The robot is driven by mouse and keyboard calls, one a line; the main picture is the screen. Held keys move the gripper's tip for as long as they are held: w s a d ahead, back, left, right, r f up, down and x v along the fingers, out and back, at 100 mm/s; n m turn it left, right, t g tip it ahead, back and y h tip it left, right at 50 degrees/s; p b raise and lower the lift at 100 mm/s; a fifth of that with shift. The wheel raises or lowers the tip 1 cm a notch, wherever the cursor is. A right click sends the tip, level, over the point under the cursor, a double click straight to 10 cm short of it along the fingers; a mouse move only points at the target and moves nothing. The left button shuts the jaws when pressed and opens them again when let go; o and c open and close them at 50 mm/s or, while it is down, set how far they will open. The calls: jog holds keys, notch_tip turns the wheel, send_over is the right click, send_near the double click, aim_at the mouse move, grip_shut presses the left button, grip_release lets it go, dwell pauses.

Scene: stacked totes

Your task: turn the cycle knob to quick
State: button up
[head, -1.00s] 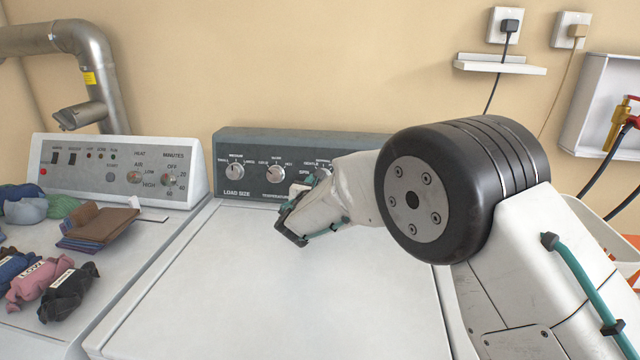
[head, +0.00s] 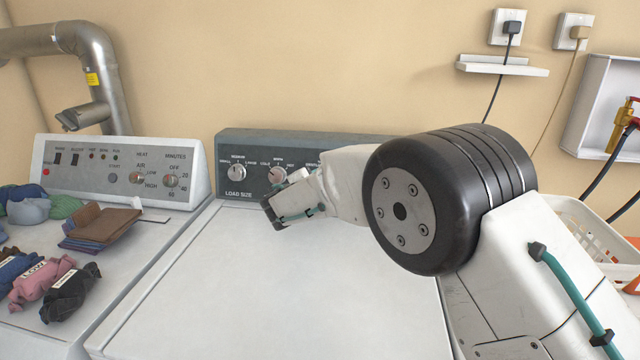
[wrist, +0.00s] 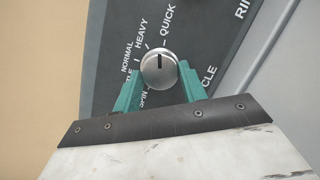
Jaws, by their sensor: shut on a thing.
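The cycle knob (wrist: 159,66) is a round silver dial with a dark pointer line, on a dark panel in the wrist view. Its pointer is straight up in that picture, toward the near end of the QUICK label (wrist: 168,22). The HEAVY label (wrist: 141,34) is just left of it. My gripper (wrist: 160,69) has its teal fingers on either side of the knob, shut on it. In the head view my gripper (head: 292,198) is at the front of the washer panel (head: 225,150), and the cycle knob is hidden behind my arm.
The load size knob (head: 237,172) and temperature knob (head: 277,175) are left of my gripper. The white washer top (head: 260,285) is clear. The dryer (head: 130,235) at left has bundled cloths on it. A white basket (head: 590,235) stands at right.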

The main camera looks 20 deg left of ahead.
jog(key=shift+m+g, duration=0.3)
jog(key=shift+m, duration=0.8)
jog(key=o, duration=1)
jog(key=shift+c, duration=0.2)
jog(key=shift+s, duration=0.1)
jog(key=v, duration=0.7)
jog(key=shift+s, duration=0.35)
jog(key=shift+r, duration=0.1)
